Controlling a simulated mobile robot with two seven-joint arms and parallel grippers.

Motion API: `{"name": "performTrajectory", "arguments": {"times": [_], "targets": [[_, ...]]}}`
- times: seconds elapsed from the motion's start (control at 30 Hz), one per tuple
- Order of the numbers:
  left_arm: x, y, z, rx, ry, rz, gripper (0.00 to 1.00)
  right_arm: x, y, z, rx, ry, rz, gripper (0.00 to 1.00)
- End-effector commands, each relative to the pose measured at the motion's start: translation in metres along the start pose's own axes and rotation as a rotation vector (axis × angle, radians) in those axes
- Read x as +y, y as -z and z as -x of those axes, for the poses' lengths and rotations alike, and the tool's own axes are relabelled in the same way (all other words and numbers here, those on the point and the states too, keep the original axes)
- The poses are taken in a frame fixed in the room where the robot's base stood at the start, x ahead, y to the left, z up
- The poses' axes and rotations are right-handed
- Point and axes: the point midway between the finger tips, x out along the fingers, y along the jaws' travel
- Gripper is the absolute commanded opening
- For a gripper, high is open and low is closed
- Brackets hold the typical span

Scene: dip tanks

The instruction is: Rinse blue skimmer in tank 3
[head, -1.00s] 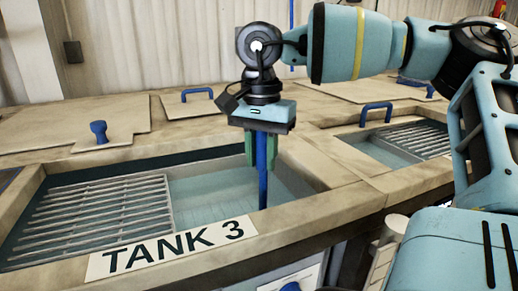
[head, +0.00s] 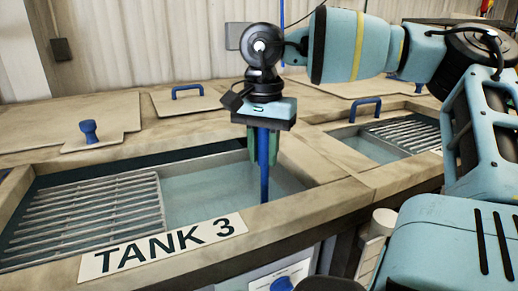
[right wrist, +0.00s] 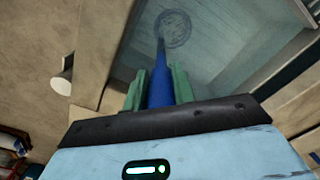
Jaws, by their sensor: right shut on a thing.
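My right gripper (head: 264,150) is shut on the blue handle of the blue skimmer (head: 264,180). It holds the skimmer upright over the open water of tank 3 (head: 300,215), to the right of the tank's grating. The front rim hides the lower end in the head view. In the right wrist view the blue handle (right wrist: 160,90) runs down between the green fingers, and the round mesh head (right wrist: 175,28) shows dimly, seemingly under the water. A "TANK 3" label (head: 163,247) is on the front rim. My left gripper is not in view.
A metal grating (head: 90,210) covers the left part of tank 3. Another tank with a grating (head: 405,133) lies to the right.

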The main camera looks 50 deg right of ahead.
Motion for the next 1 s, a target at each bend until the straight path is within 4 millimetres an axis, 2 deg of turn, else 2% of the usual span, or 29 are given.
{"name": "performTrajectory", "arguments": {"times": [0.7,1.0], "targets": [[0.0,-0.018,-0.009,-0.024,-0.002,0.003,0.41,-0.031,-0.034,-0.001,0.002,-0.001,0.0,0.0],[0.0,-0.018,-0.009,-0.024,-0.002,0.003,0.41,-0.034,-0.038,0.0,0.0,0.002,0.0,0.0]]}}
